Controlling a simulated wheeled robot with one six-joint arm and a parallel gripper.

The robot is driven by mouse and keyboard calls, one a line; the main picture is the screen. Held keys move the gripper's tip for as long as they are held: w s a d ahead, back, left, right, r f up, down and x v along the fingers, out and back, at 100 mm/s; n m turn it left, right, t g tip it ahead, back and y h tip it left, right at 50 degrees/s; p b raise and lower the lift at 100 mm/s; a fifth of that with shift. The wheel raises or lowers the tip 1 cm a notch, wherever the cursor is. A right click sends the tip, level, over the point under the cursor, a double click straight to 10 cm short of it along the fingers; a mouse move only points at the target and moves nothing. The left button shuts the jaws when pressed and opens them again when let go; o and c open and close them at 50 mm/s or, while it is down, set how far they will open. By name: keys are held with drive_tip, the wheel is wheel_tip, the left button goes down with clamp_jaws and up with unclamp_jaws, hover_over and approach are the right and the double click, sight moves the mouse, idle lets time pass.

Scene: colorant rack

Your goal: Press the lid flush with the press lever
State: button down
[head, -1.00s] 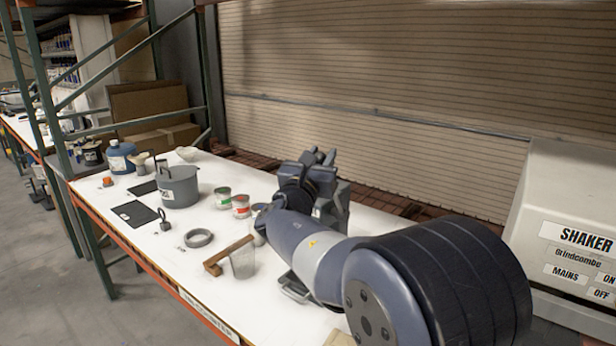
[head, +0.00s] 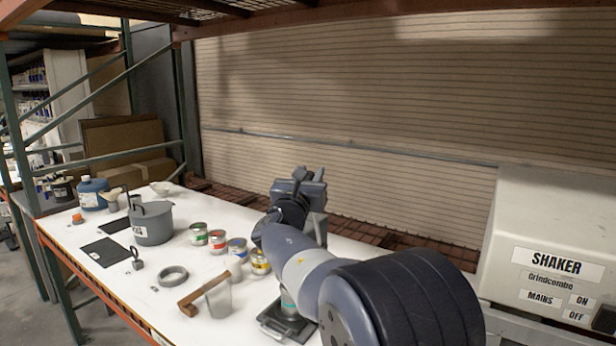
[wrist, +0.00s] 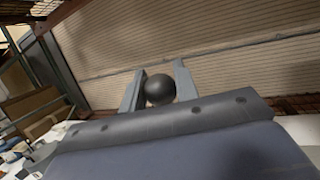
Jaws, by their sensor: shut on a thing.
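My gripper (head: 300,178) is raised above the right part of the bench in the head view. In the wrist view my gripper (wrist: 160,72) has its two fingers shut on a round black knob (wrist: 160,91), which looks like the end of the press lever. The lever's shaft is hidden. A dark press base (head: 279,325) sits on the bench below my arm. A can (head: 289,301) stands on it, partly covered by my arm. I cannot see the lid or tell how it sits on the can.
Several paint cans (head: 218,241) stand in a row left of my arm. A shaker (head: 551,250) stands at the right.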

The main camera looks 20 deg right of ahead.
drive_tip(key=c, duration=1.5)
unclamp_jaws()
drive_tip(key=shift+d+f, duration=0.15)
drive_tip(key=shift+f, duration=0.1)
drive_tip(key=shift+o, duration=0.9)
drive_tip(key=shift+d, duration=0.15)
drive_tip(key=shift+o, duration=1.2)
drive_tip(key=b+v, duration=0.3)
drive_tip(key=v, duration=0.7)
drive_tip(key=shift+s+a+b, duration=0.25)
drive_tip(key=shift+a+b, duration=0.1)
drive_tip(key=shift+a, duration=0.05)
drive_tip(key=p+x, duration=0.4)
drive_tip(key=x, duration=0.7)
drive_tip(key=shift+s+a+f, duration=0.2)
drive_tip(key=shift+s+a, duration=0.2)
drive_tip(key=shift+a, duration=0.1)
